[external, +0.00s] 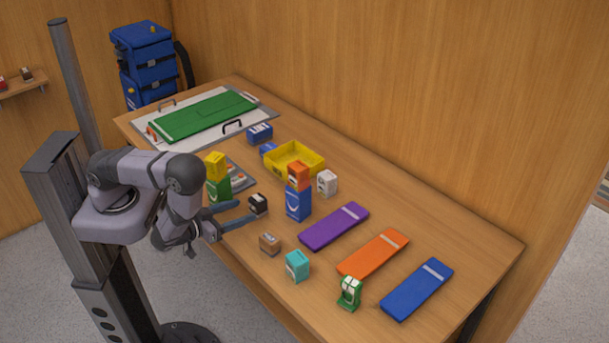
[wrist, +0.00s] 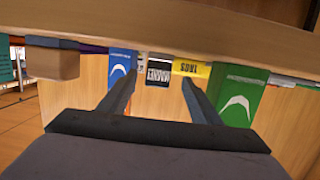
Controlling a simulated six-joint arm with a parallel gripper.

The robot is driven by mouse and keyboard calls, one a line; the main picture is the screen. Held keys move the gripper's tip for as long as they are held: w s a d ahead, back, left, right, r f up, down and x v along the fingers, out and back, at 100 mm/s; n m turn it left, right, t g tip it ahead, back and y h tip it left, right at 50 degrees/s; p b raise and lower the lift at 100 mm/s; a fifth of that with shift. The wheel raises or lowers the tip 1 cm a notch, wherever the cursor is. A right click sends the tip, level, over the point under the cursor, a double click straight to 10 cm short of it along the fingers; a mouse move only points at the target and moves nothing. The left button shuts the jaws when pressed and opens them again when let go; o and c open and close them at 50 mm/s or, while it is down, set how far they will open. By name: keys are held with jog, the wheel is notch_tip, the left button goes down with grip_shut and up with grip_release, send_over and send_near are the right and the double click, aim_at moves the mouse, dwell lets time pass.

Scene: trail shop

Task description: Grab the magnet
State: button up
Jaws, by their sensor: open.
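The magnet is a small black box (external: 258,204) with a pale label, on the table near its front edge. In the wrist view, which is upside down, the black box (wrist: 158,74) reads "MAGNET" and appears between my two fingers. My gripper (external: 249,211) is open, its two dark fingers low over the table and pointing at the box. In the wrist view my gripper (wrist: 158,80) frames the box, and nothing is held. I cannot tell whether the fingertips reach past its near face.
A yellow box (external: 215,165) on a green box (external: 218,188) stands left of my fingers. An orange box (external: 298,175) on a blue box (external: 298,204) stands beyond the magnet. A brown box (external: 269,243) and teal box (external: 297,265) sit to the right. A yellow tray (external: 318,163) lies behind.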

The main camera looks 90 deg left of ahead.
aim_at(251, 207)
jog(key=shift+a, duration=0.1)
jog(key=shift+p+x, duration=0.35)
jog(key=shift+x, duration=0.65)
jog(key=shift+r, duration=0.1)
jog(key=shift+w+a+p, duration=0.3)
jog(key=shift+w+p, duration=0.1)
jog(key=shift+p, duration=0.05)
jog(key=shift+p+x, duration=1)
jog(key=shift+x, duration=1.15)
jog(key=shift+d+r, duration=0.1)
jog(key=shift+w, duration=0.1)
jog(key=c, duration=1.2)
